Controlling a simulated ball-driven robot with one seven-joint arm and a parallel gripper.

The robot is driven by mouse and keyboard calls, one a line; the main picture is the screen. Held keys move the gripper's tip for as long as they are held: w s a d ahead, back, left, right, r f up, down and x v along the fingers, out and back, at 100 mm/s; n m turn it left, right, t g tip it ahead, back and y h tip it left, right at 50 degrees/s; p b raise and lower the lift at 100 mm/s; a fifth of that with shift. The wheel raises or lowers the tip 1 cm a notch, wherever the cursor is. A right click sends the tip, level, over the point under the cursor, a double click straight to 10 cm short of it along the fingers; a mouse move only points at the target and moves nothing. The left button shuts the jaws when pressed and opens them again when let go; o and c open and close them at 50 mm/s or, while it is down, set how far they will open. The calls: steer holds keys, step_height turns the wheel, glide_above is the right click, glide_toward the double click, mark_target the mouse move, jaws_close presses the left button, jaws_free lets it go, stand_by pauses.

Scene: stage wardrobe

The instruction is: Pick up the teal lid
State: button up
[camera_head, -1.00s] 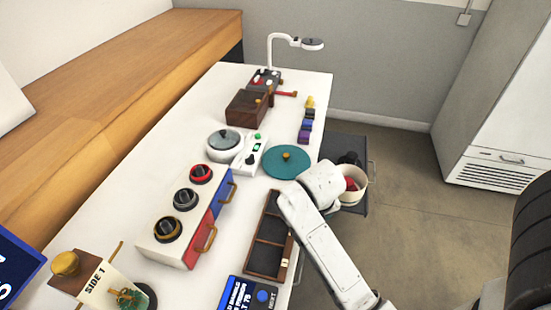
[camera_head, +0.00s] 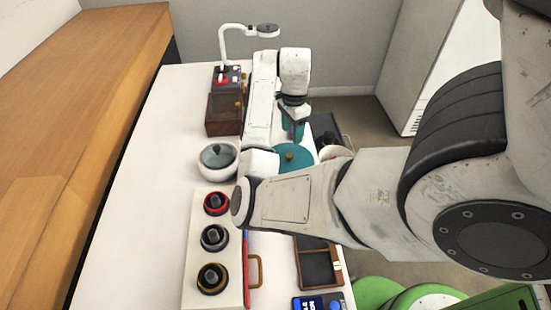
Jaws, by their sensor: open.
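The teal lid (camera_head: 298,163) is a flat round disc with a yellow-brown knob (camera_head: 290,155) on top. It lies on the white table, and my arm covers part of its left and front edges.
A white pot with a glass lid (camera_head: 217,160) and a dark wooden box (camera_head: 223,114) stand left of my arm. A white lamp (camera_head: 232,42) rises behind. A knob panel (camera_head: 194,250) and an open compartment box (camera_head: 318,266) lie in front. Bare table (camera_head: 140,190) is at left.

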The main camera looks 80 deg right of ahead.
steer(key=b, duration=0.1)
glide_above(289, 155)
step_height(289, 155, down, 5)
steer(key=shift+a+r, duration=0.15)
steer(key=shift+f, duration=3)
steer(key=shift+c, duration=0.5)
jaws_close()
